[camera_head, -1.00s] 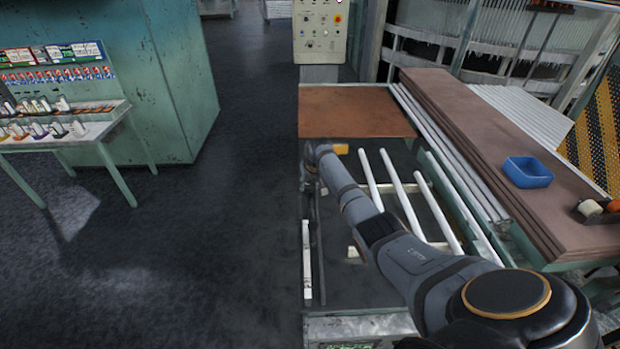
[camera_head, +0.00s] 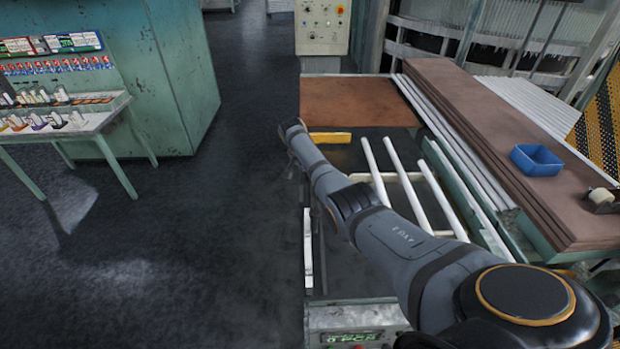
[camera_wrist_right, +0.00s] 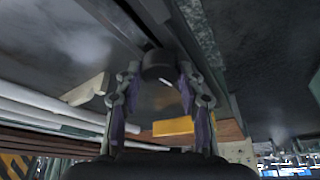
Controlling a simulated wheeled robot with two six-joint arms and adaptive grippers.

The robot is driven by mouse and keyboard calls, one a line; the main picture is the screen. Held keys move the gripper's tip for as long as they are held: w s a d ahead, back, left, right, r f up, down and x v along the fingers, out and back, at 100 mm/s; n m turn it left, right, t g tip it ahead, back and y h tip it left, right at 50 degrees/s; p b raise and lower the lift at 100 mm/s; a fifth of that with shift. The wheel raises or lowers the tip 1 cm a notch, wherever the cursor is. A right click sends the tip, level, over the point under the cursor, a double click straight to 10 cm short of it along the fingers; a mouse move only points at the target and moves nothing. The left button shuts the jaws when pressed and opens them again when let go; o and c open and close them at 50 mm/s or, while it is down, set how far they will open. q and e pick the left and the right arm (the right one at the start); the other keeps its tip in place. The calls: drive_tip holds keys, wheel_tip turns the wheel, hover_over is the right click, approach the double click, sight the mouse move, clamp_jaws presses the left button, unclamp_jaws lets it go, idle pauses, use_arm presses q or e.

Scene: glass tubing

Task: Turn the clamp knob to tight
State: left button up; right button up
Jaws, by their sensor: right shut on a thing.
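The clamp knob (camera_wrist_right: 157,66) is a dark round cylinder with a small light mark on its face, seen at the top middle of the right wrist view. My right gripper (camera_wrist_right: 158,80) has its two fingers on either side of the knob and is shut on it. The knob sits by a dark rail (camera_wrist_right: 125,22). In the head view my right arm reaches in from the lower right, and its wrist end is at the left edge of the tube bed; the knob cannot be made out there. My left gripper is not in view.
White tubes (camera_head: 435,198) lie beside the arm. A yellow block (camera_head: 330,138) is just beyond the wrist, before a brown board (camera_head: 360,102). A blue tray (camera_head: 537,160) stands on stacked boards at right.

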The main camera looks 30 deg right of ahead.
drive_tip(key=shift+w+m+b, duration=0.15)
drive_tip(key=shift+m+b, duration=0.65)
drive_tip(key=shift+b, duration=0.2)
use_arm(q)
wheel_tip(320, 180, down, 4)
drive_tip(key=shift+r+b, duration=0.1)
drive_tip(key=shift+b, duration=0.3)
use_arm(e)
drive_tip(key=shift+m+g, duration=0.3)
drive_tip(key=shift+r, duration=0.15)
drive_tip(key=o, duration=1.2)
drive_tip(key=shift+c, duration=0.2)
drive_tip(key=v, duration=1.1)
drive_tip(key=shift+a+r, duration=0.3)
drive_tip(key=shift+a, duration=0.05)
